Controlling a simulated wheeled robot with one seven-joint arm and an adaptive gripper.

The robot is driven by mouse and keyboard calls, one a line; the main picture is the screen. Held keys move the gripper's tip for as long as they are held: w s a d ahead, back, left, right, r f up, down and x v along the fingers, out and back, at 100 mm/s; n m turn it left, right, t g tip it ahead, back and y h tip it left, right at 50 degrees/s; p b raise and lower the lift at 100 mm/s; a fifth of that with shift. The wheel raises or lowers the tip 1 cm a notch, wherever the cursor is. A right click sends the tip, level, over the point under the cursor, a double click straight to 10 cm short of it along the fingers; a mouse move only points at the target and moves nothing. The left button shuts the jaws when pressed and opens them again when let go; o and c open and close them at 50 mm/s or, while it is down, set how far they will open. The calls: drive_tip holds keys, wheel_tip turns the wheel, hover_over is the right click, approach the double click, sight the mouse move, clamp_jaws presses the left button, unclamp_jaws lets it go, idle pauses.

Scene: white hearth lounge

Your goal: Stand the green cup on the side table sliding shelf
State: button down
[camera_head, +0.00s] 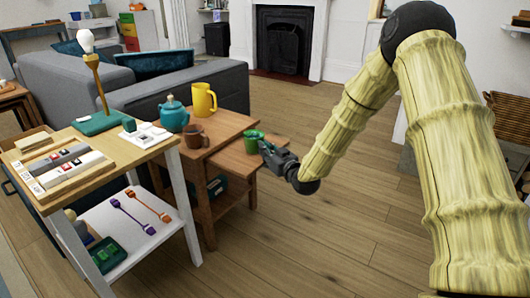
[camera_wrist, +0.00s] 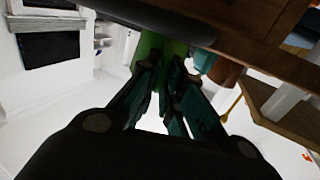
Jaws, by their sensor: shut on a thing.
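The green cup (camera_head: 252,137) is at my gripper (camera_head: 266,147), over the right part of the side table sliding shelf (camera_head: 233,160) in the head view. The cup looks upright there. I cannot tell whether its base touches the shelf. In the wrist view the green cup (camera_wrist: 152,48) shows between the fingers of my gripper (camera_wrist: 163,75), which is shut on it. The wooden side table (camera_head: 229,122) stands left of my gripper, and its shelf sticks out to the right, below the top.
A teal teapot (camera_head: 174,114), a yellow pitcher (camera_head: 203,100) and a brown mug (camera_head: 195,136) stand on the side table top, left of the cup. A nearer table (camera_head: 150,150) holds a lamp and boxes. The floor to the right is open.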

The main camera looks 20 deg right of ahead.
drive_tip(key=shift+f, duration=0.1)
drive_tip(key=c, duration=1.6)
unclamp_jaws()
drive_tip(key=shift+o, duration=0.2)
